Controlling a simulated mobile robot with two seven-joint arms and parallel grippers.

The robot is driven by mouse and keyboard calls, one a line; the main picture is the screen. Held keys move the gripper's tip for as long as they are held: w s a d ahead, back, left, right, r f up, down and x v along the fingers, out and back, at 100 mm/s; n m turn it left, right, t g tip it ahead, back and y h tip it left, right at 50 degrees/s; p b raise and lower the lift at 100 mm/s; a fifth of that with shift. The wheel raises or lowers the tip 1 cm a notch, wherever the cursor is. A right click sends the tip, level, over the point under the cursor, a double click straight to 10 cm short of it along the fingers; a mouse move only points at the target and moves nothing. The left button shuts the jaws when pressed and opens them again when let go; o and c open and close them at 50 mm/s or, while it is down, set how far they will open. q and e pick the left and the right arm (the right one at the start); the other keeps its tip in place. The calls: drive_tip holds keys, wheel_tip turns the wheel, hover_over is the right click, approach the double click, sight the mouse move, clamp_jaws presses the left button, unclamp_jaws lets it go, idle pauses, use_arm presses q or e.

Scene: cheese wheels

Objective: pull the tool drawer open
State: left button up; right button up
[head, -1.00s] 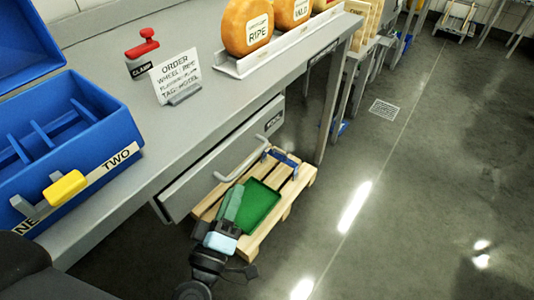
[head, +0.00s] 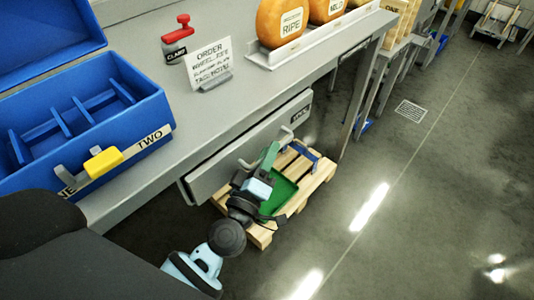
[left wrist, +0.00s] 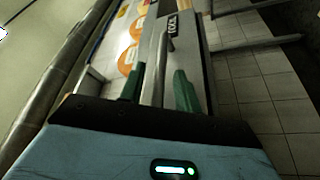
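The tool drawer (head: 222,168) is a grey front under the workbench, with a dark label at its right end. It looks shut. Its bar handle (head: 287,136) is partly hidden behind my left gripper (head: 270,153). In the left wrist view the handle (left wrist: 160,66) runs between the two green fingers of my left gripper (left wrist: 159,90). The fingers stand apart on either side of the bar, with a gap showing, so the gripper is open around it. My right gripper is not in view.
On the bench (head: 240,100) stand a blue open box (head: 150,110), a red clamp (head: 176,45), an order card (head: 208,64) and orange cheese wheels (head: 283,20) in a rack. A wooden pallet (head: 318,180) with a green tray (head: 280,196) lies below the drawer.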

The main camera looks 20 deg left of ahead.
use_arm(q)
clamp_jaws()
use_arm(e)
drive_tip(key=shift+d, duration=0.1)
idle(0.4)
